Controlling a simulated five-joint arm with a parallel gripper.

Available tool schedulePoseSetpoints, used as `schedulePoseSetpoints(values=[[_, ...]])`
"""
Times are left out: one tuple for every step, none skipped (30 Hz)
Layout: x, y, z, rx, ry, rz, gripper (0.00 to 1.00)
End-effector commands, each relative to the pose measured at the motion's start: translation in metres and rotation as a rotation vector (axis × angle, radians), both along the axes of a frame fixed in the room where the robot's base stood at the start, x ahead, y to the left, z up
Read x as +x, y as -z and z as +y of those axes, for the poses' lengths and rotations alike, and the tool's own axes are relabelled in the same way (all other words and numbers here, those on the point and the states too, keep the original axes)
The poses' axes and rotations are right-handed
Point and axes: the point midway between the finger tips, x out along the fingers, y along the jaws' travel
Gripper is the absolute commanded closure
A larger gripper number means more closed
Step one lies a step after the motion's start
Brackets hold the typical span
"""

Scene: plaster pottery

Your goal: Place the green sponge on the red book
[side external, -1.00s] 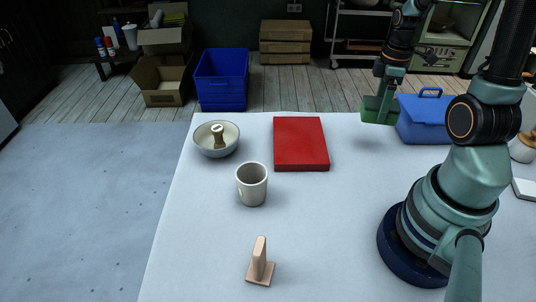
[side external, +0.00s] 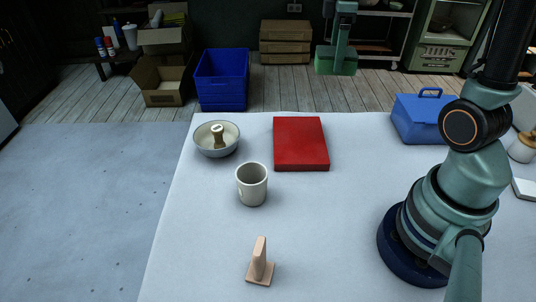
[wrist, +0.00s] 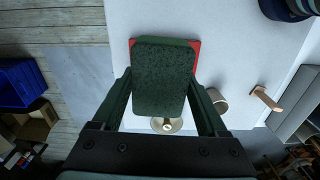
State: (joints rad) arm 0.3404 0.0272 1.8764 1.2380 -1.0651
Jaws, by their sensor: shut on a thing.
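The green sponge (side external: 336,62) is held in my gripper (side external: 338,50), high up and towards the back of the table in the side view. In the wrist view the sponge (wrist: 162,78) fills the space between the two fingers of my gripper (wrist: 163,92) and hides most of what lies beyond it. The red book (side external: 300,142) lies flat on the table, its cover bare. In the wrist view only edges of the book (wrist: 196,46) show around the sponge.
A bowl with a small brown-and-white object (side external: 217,138) stands left of the book. A mug (side external: 252,184) is in front. A wooden stand (side external: 260,262) is nearer the front. A blue box (side external: 424,118) stands right. The table (side external: 355,180) is clear right of the book.

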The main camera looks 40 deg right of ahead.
Motion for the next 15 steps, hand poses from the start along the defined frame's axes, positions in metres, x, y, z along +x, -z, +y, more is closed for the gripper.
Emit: schedulePoseSetpoints(values=[[0.011, -0.002, 0.015, 0.000, -0.023, 0.000, 0.75], [0.016, -0.003, 0.022, 0.000, -0.030, 0.000, 0.75], [0.022, -0.004, 0.031, 0.000, -0.039, 0.000, 0.75], [0.026, -0.004, 0.037, 0.000, -0.044, 0.000, 0.75], [0.029, -0.005, 0.042, 0.000, -0.049, 0.000, 0.75], [0.032, -0.006, 0.048, 0.001, -0.055, 0.001, 0.75], [0.034, -0.006, 0.051, 0.000, -0.056, 0.001, 0.75], [0.036, -0.006, 0.054, 0.000, -0.059, 0.001, 0.75], [0.037, -0.005, 0.057, 0.000, -0.061, 0.001, 0.75], [0.038, -0.003, 0.058, 0.000, -0.062, 0.001, 0.75], [0.038, 0.000, 0.059, 0.001, -0.062, 0.002, 0.75], [0.038, 0.007, 0.059, 0.000, -0.062, 0.004, 0.75], [0.038, 0.012, 0.059, 0.001, -0.062, 0.005, 0.75], [0.038, 0.019, 0.059, 0.001, -0.062, 0.006, 0.75], [0.037, 0.028, 0.059, 0.001, -0.061, 0.006, 0.75]])
